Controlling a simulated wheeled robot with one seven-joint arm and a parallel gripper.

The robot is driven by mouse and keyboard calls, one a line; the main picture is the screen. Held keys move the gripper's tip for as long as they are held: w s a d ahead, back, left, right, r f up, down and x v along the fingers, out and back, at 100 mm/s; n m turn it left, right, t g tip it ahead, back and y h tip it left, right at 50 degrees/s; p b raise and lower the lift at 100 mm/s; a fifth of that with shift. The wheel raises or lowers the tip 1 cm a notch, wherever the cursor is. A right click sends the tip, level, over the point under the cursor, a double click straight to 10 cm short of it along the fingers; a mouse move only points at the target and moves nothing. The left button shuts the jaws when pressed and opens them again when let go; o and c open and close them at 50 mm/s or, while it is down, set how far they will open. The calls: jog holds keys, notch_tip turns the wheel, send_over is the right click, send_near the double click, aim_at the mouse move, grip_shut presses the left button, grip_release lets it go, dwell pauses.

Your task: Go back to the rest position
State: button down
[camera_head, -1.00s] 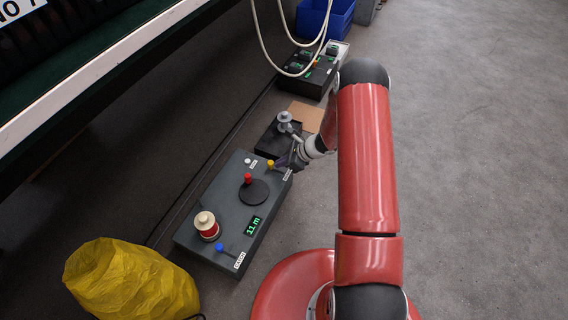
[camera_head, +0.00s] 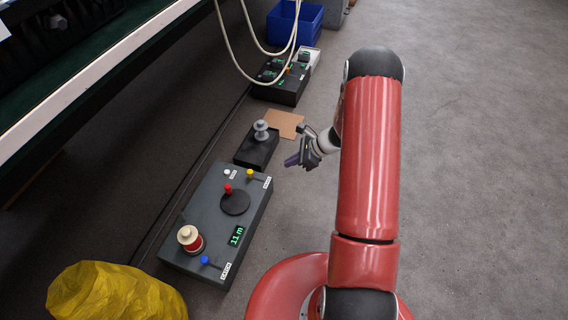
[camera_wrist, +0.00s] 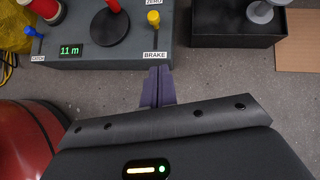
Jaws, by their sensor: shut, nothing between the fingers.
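My gripper (camera_head: 292,161) hangs over the floor to the right of the grey control box (camera_head: 193,222), apart from it. In the wrist view the two purple fingers of my gripper (camera_wrist: 158,86) lie together with nothing between them. The box carries a yellow lever (camera_wrist: 153,20) by the BRAKE label, a red-knobbed lever (camera_head: 228,189) on a black disc, a white knob (camera_head: 227,173), a blue lever (camera_head: 204,260) and a red and cream spool (camera_head: 190,240). Its display (camera_wrist: 71,50) reads 11 m.
A black block with a grey spool (camera_head: 261,131) stands behind the box, near a brown board (camera_head: 283,124). Another dark box (camera_head: 280,85) and a blue bin (camera_head: 300,22) are farther back. A yellow sack (camera_head: 112,294) lies at front left. Pale cables (camera_head: 240,62) hang down. The right floor is clear.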

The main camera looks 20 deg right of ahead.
jog(key=shift+d, duration=0.1)
dwell(0.4)
jog(key=s+a+r+n+h+p, duration=0.1)
jog(key=s+a+r+n, duration=0.2)
jog(key=r, duration=0.6)
jog(key=s+a+r+n+g+h+p, duration=0.15)
jog(key=r+n, duration=0.25)
jog(key=r, duration=0.5)
jog(key=s+a+r+n+p, duration=0.2)
jog(key=s+r+n, duration=0.15)
jog(key=r, duration=0.55)
jog(key=s+d+r+n+t+h+p, duration=0.1)
jog(key=s+r+n+t+h+p, duration=0.2)
jog(key=s+r+n, duration=0.9)
jog(key=s+r+h+p, duration=0.2)
jog(key=s+r, duration=0.4)
jog(key=s, duration=0.2)
jog(key=shift+s+r+h, duration=0.2)
jog(key=shift+r+h, duration=0.15)
jog(key=shift+t, duration=0.25)
